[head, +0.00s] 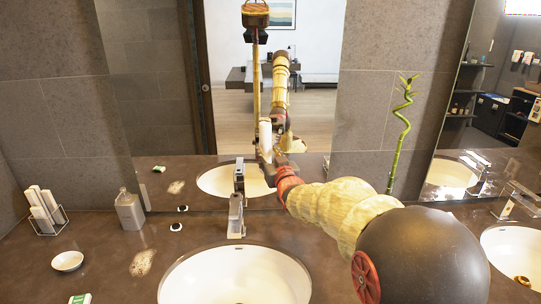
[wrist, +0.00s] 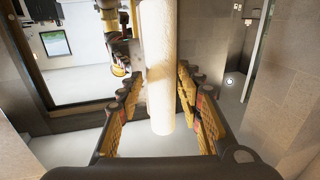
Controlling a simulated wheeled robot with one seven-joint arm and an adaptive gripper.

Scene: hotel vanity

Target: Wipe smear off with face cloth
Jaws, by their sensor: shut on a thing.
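The face cloth is a white roll (wrist: 158,75) between the two fingers of my gripper (wrist: 161,72) in the wrist view. The fingers are shut on it, one on each side. In the head view, my gripper (head: 270,150) holds the white roll (head: 265,133) upright, high above the counter behind the middle sink, in front of the mirror. The smear (head: 143,262) is a pale, brownish patch on the dark counter, left of that sink. My gripper is up and to the right of it, well apart. The wrist view does not show the smear.
A soap bottle (head: 130,210), a wire rack with white rolls (head: 45,210), a small white dish (head: 67,261) and a green-white packet (head: 80,298) stand around the smear. A small black-and-white item (head: 176,227) lies nearby. The faucet (head: 236,215) rises behind the sink (head: 235,275).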

